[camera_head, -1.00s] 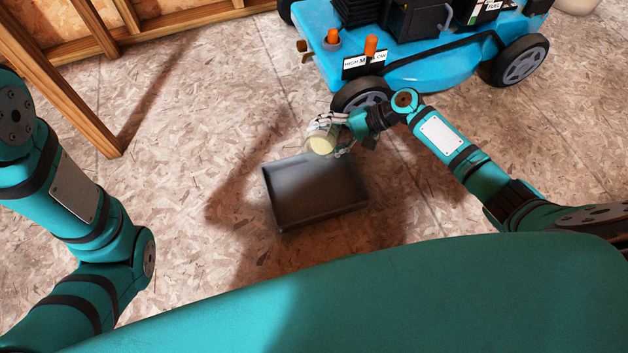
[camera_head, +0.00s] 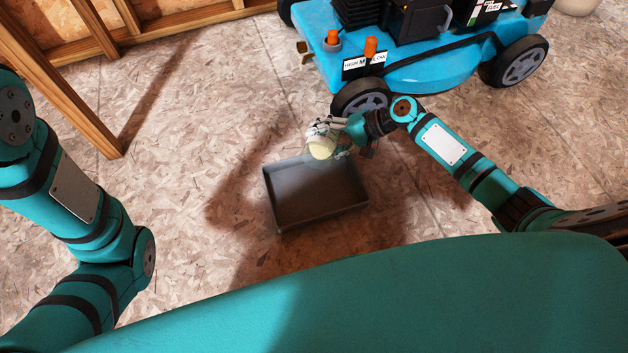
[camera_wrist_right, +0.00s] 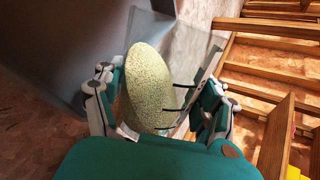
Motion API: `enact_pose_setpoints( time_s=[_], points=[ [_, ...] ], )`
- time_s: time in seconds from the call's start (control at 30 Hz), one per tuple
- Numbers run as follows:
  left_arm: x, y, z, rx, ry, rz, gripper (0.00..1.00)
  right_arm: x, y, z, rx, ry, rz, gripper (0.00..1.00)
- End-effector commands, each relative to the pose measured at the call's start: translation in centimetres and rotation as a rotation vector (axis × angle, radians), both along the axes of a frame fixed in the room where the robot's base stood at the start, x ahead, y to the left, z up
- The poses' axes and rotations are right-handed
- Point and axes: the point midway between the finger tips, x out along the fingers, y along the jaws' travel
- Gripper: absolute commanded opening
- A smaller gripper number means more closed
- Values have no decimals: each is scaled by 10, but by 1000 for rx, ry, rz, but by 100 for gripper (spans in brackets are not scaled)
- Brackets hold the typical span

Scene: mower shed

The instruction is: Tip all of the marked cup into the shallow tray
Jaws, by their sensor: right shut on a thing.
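My right gripper (camera_head: 333,140) is shut on the marked cup (camera_head: 322,148), above the back edge of the shallow tray (camera_head: 318,203). The cup is clear, tilted, and holds pale yellow, fine-grained contents. In the right wrist view the cup (camera_wrist_right: 150,92) sits between the two fingers of the gripper (camera_wrist_right: 158,95), with short dark marks on its right side. The contents' speckled surface slants inside it. The tray is dark grey, rectangular and low-walled, on the floor; no contents can be made out in it. My left arm shows at the left, but its gripper is out of view.
A blue lawn mower (camera_head: 420,55) stands just behind the right gripper, its near wheel (camera_head: 360,97) close to the wrist. Wooden wall framing (camera_head: 60,75) is at the back left. The floor (camera_head: 190,150) left of the tray is clear.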

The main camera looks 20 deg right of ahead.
Motion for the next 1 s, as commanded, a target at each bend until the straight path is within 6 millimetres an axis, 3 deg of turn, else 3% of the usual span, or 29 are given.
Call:
enact_pose_setpoints(
  time_s=[1.0],
  points=[
    [0, 0, 14, 0, -1, 0, 42, -9, 6, 5, -71, -117, -1, 28]
  ],
)
